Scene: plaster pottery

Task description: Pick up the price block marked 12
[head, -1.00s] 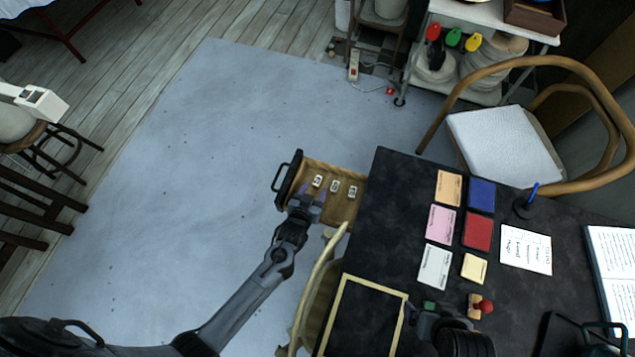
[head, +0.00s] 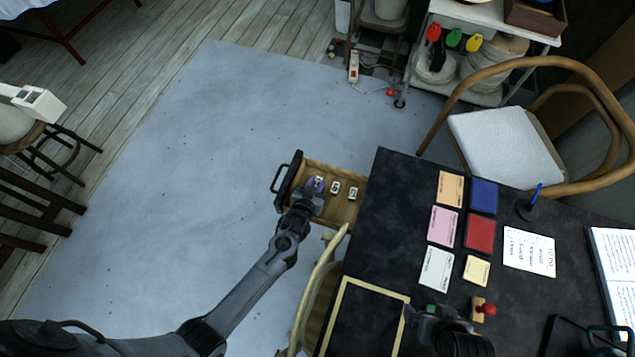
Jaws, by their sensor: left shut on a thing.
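An open wooden drawer (head: 343,211) sticks out from the left side of the dark table. In it, three small white price blocks lie in a row: a left one (head: 319,179), a middle one (head: 335,187) and a right one (head: 353,193). Their numbers are too small to read. My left gripper (head: 316,187) is down in the drawer, shut on the left block, which it partly covers. The middle and right blocks lie free to its right. My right gripper (head: 424,313) is low over the table's near part; its fingers are not clear.
The table (head: 400,190) bears several coloured cards, a red-knobbed stamp (head: 484,309) and a pen holder (head: 526,208). The drawer's dark front (head: 289,181) with its handle stands left of the blocks. A wooden chair (head: 318,290) is just below the drawer. Floor to the left is clear.

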